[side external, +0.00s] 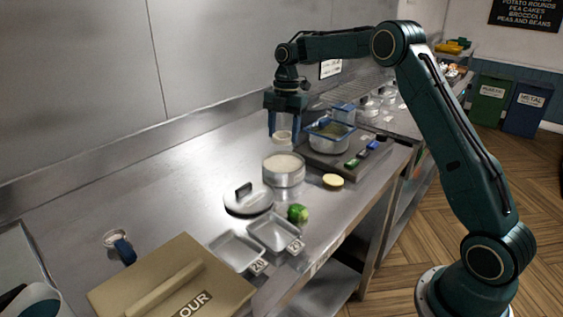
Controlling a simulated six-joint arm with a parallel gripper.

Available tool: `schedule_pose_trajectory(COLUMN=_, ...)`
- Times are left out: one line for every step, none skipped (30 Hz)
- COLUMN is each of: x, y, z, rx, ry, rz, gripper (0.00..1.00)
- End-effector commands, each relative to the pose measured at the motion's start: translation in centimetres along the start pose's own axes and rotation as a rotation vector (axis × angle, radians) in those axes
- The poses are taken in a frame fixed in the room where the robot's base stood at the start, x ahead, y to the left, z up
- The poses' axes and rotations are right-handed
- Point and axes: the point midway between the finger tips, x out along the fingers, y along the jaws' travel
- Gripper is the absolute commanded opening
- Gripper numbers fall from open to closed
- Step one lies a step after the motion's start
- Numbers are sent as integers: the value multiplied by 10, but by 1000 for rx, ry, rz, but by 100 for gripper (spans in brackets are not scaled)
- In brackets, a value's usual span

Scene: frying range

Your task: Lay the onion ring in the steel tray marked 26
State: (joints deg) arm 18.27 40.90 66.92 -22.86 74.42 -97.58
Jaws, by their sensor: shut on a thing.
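My gripper (284,130) hangs above the counter, behind the round pot, its fingers pointing down. It is shut on a pale onion ring (282,137), which sits low between the fingertips, apart from the pot. Two shallow steel trays lie side by side at the front of the counter: a left tray (236,249) and a right tray (274,231). Both look empty. Each has a small number tag on its front corner; the digits are too small to read surely, so I cannot tell which is 26.
A round steel pot (283,178) of pale contents, a lid (247,201), a lime-green vegetable (298,213) and a yellow half (333,181) lie between gripper and trays. A fryer pan (330,140) stands right. The counter's left middle is clear.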

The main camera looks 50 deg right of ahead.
Motion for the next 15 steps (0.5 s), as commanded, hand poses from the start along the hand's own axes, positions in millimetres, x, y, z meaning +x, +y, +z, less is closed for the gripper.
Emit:
schedule_pose_trajectory(x=0, y=0, z=0, rx=0, ry=0, rz=0, gripper=42)
schedule_pose_trajectory(x=0, y=0, z=0, rx=0, ry=0, rz=0, gripper=42)
schedule_pose_trajectory(x=0, y=0, z=-1, rx=-1, ry=0, rz=0, gripper=42)
schedule_pose_trajectory(x=0, y=0, z=-2, rx=-2, ry=0, rz=0, gripper=42)
schedule_pose_trajectory(x=0, y=1, z=-3, rx=-4, ry=0, rz=0, gripper=42)
schedule_pose_trajectory(x=1, y=1, z=-5, rx=-7, ry=1, rz=-1, gripper=42)
schedule_pose_trajectory(x=1, y=2, z=-7, rx=-11, ry=1, rz=-1, gripper=42)
schedule_pose_trajectory(x=2, y=2, z=-10, rx=-15, ry=2, rz=-1, gripper=42)
schedule_pose_trajectory(x=3, y=3, z=-15, rx=-21, ry=2, rz=-2, gripper=42)
schedule_pose_trajectory(x=4, y=4, z=-19, rx=-27, ry=3, rz=-2, gripper=42)
schedule_pose_trajectory(x=5, y=5, z=-24, rx=-34, ry=4, rz=-2, gripper=42)
schedule_pose_trajectory(x=6, y=6, z=-32, rx=-45, ry=5, rz=-5, gripper=42)
schedule_pose_trajectory(x=8, y=7, z=-38, rx=-54, ry=6, rz=-6, gripper=42)
schedule_pose_trajectory(x=9, y=8, z=-45, rx=-63, ry=7, rz=-7, gripper=42)
schedule_pose_trajectory(x=12, y=9, z=-55, rx=-78, ry=8, rz=-8, gripper=42)
